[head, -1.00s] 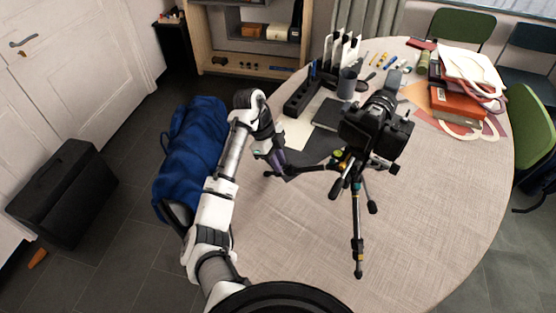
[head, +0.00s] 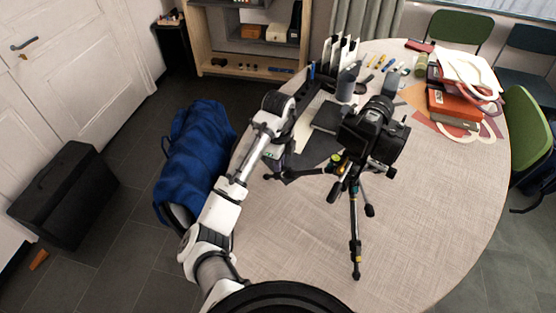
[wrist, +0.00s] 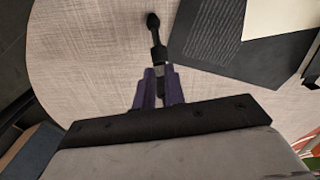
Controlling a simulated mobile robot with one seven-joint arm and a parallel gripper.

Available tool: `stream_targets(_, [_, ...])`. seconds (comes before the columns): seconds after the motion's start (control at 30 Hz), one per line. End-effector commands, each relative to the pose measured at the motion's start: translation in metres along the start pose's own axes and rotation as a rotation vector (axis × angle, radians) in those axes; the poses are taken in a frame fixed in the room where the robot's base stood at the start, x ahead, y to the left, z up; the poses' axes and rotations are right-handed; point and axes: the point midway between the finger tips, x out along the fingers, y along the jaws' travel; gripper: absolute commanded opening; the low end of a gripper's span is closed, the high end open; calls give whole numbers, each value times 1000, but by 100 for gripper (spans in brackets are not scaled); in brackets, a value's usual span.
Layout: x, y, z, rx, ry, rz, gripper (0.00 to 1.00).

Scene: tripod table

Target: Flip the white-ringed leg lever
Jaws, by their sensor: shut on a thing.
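A black camera (head: 372,132) sits on a small black tripod (head: 352,172) on the round table. One leg (head: 354,225) reaches toward me with yellow and pale bands low on it. Another leg (head: 305,172) points left, its foot on the table by my gripper (head: 275,163). In the wrist view, my gripper's purple fingers (wrist: 158,88) are closed around a dark slim part; the tripod leg's foot end (wrist: 154,35) extends beyond them. I cannot tell whether the fingers hold the lever or the leg itself. The white ring is not clear in any view.
Dark sheets (head: 312,148) lie behind the left leg. A black organiser, a grey cup (head: 346,86) and pens stand at the back. Books and papers (head: 462,95) pile at the right. The table's front right (head: 430,215) is clear. A blue cloth-covered chair (head: 195,150) stands left.

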Motion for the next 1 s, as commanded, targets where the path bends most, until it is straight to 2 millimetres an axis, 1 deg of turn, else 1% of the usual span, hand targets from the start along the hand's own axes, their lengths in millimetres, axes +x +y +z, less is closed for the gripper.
stream_targets(0.03, [-4,0,-1,2,-46,0,0])
stream_targets(0.2, [-7,0,-3,2,-185,0,0])
stream_targets(0.5, [-12,0,-8,1,-359,-1,0])
stream_targets(0.7, [-13,0,-11,1,-414,0,0])
stream_targets(1.0, [-13,0,-12,0,-431,0,0])
